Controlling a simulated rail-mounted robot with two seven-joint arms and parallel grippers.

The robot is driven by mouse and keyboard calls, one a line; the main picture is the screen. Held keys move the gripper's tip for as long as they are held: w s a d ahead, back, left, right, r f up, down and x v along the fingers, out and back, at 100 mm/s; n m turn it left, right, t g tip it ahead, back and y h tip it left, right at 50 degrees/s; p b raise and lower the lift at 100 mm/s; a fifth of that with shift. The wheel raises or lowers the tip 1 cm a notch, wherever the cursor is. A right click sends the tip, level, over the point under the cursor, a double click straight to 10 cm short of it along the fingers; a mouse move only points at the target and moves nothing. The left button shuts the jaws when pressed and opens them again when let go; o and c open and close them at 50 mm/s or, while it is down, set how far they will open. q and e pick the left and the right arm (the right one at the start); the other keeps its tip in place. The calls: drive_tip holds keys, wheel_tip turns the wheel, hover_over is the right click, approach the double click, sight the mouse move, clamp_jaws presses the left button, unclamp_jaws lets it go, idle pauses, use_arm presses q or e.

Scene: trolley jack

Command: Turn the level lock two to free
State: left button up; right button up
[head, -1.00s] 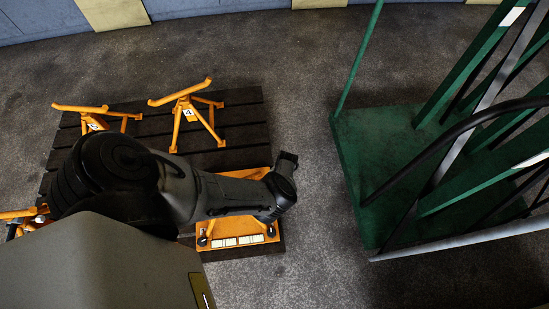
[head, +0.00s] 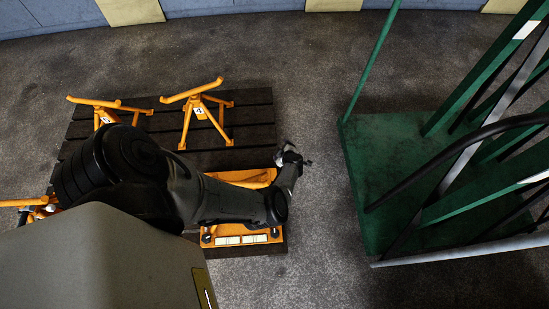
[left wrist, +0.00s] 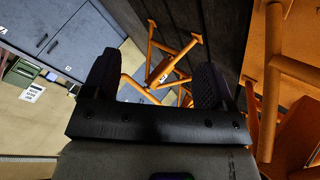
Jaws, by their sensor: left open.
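No level lock can be made out in either view. My left gripper (head: 292,156) is at the right edge of the dark slatted platform (head: 245,113), beside an orange plate-like part (head: 245,180) that my arm partly covers. In the left wrist view the two dark fingers of my left gripper (left wrist: 157,82) are spread apart with nothing between them. Beyond them are an orange stand (left wrist: 160,68) and the dark slats. My right gripper is not in view.
Two orange stands (head: 204,112) (head: 107,107) stand on the platform; the right one bears a label like a 4. A green frame trolley (head: 400,150) stands at right. Grey floor (head: 310,250) lies clear between. Blue-grey cabinets (left wrist: 70,40) show in the wrist view.

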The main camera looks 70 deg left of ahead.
use_arm(q)
drive_tip(key=w+d+r+m+t+h, duration=0.1)
drive_tip(key=w+d+m+t, duration=0.3)
drive_tip(key=w+m+t, duration=0.45)
drive_tip(key=d+f+m+g+h+p, duration=0.1)
drive_tip(key=d+f+m+g+h, duration=0.15)
drive_tip(key=d+m+h, duration=0.8)
drive_tip(key=s+d+f+m+g+y, duration=0.25)
drive_tip(key=s+d+m+g, duration=0.2)
drive_tip(key=s+m, duration=0.45)
drive_tip(key=s+d+f+m+g+y, duration=0.25)
drive_tip(key=s+m+g, duration=0.25)
drive_tip(key=s+m, duration=0.45)
drive_tip(key=shift+m+t+y, duration=0.25)
drive_tip(key=shift+m, duration=0.4)
drive_tip(key=b+x, duration=0.3)
drive_tip(key=w+b+x, duration=0.1)
drive_tip(key=b+x, duration=0.2)
drive_tip(key=x, duration=0.1)
drive_tip(key=b+x, duration=0.3)
drive_tip(key=b, duration=0.1)
drive_tip(key=shift+w+a+f, duration=0.1)
drive_tip(key=shift+w+f, duration=0.2)
drive_tip(key=shift+f, duration=0.25)
drive_tip(key=shift+b+x, duration=0.9)
drive_tip(key=shift+a, duration=0.15)
